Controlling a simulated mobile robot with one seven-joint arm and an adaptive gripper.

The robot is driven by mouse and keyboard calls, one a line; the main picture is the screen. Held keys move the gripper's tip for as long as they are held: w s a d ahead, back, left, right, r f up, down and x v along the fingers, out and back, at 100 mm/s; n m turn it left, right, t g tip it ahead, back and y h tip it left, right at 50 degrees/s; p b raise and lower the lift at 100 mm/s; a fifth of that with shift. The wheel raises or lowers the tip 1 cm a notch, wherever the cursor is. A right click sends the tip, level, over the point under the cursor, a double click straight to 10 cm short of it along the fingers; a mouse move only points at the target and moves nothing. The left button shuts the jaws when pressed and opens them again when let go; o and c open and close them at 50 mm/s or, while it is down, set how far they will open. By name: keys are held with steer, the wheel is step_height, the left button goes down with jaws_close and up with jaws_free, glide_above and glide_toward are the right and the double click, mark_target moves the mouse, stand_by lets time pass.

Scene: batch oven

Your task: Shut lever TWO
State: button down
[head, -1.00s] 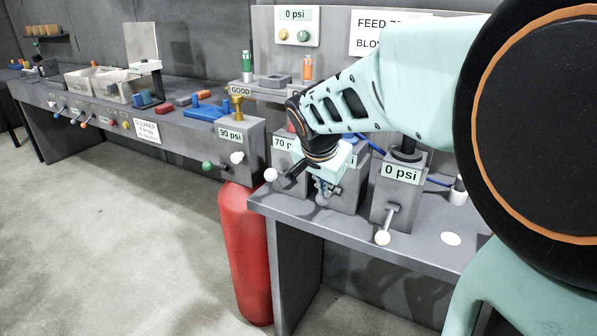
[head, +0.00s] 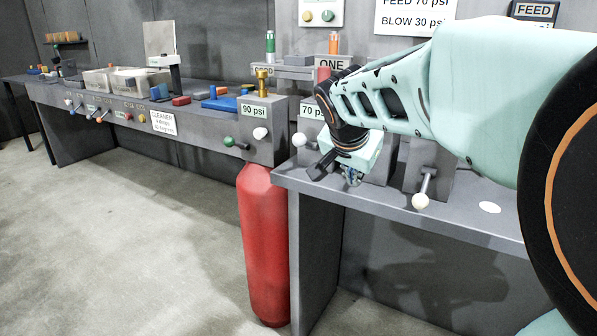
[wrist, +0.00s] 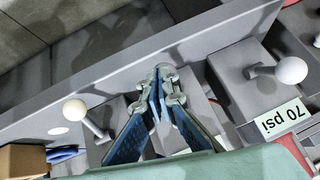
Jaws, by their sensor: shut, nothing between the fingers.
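My gripper (head: 352,178) is shut and empty in front of the middle valve box (head: 380,171), and in the wrist view its fingertips (wrist: 163,76) overlap that box (wrist: 188,112). This box stands between the 70 psi box and the right-hand box, and its lever and label are hidden by my gripper. No sign reading TWO is visible. Whether my fingers touch the hidden lever I cannot tell. The 70 psi box (wrist: 285,118) has a white-knobbed lever (wrist: 292,70), and a sign ONE (head: 331,64) stands above it. The right-hand box's lever (head: 421,201) also has a white knob.
A 90 psi box (head: 268,145) with a white and a green knob stands left, above a red cylinder (head: 266,245). The bench (head: 455,219) runs right under the valve boxes. A wall sign (head: 413,17) reads FEED 70 psi, BLOW 30 psi. The floor at left is clear.

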steer(key=shift+f+b, duration=0.8)
steer(key=shift+f, duration=0.15)
